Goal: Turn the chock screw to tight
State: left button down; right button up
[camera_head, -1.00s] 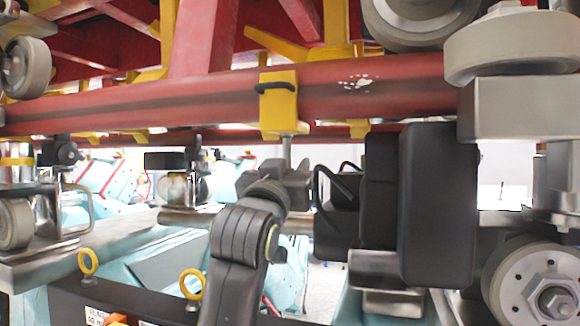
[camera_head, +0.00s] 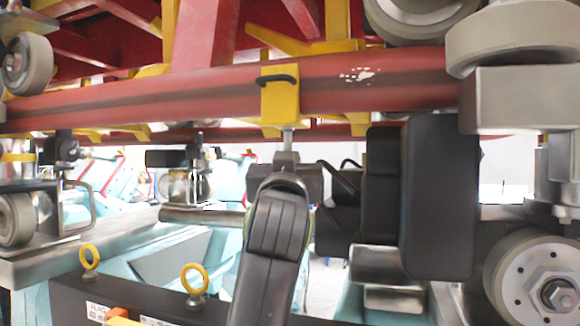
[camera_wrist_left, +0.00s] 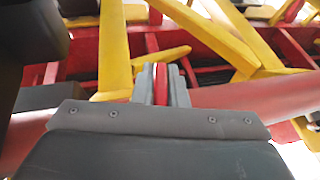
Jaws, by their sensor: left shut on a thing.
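The yellow chock (camera_head: 281,104) with a black handle (camera_head: 277,79) on it sits around the red rail (camera_head: 400,84) in the head view. Its grey screw (camera_head: 287,137) hangs straight down from its underside. My left gripper (camera_head: 286,157) comes up from below and is shut on the screw's lower end, which the fingers hide. My right gripper is not in view.
Black boxes (camera_head: 438,195) hang close to the right of my left gripper. Grey wheels (camera_head: 540,290) stand at the right. Two yellow eye bolts (camera_head: 193,279) rise from a dark beam at the lower left. Red and yellow framework lies above.

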pick_arm(q)
jog(key=n+y, duration=0.2)
jog(key=y, duration=0.2)
jog(key=n+g+y+b, duration=0.1)
jog(key=n+y, duration=0.1)
jog(key=y, duration=0.2)
jog(key=shift+a+f+y, duration=0.1)
jog(key=shift+a+y, duration=0.05)
jog(key=shift+y, duration=0.25)
jog(key=shift+s+a+n+g+y+p, duration=0.2)
jog(key=shift+n+g+y+p, duration=0.15)
jog(key=shift+n+g+y, duration=1.7)
jog(key=shift+s+a+n+g+y+p, duration=0.2)
jog(key=shift+n+g+y+p, duration=0.15)
jog(key=shift+n+g+y, duration=1.7)
jog(key=shift+s+a+n+g+y+p, duration=0.3)
jog(key=shift+n+g+y, duration=0.9)
jog(key=shift+g+y, duration=1.55)
jog(key=shift+w+n+g+y, duration=0.1)
jog(key=shift+n+g+y, duration=0.25)
jog(key=shift+g, duration=0.3)
jog(key=c, duration=1.5)
grip_release()
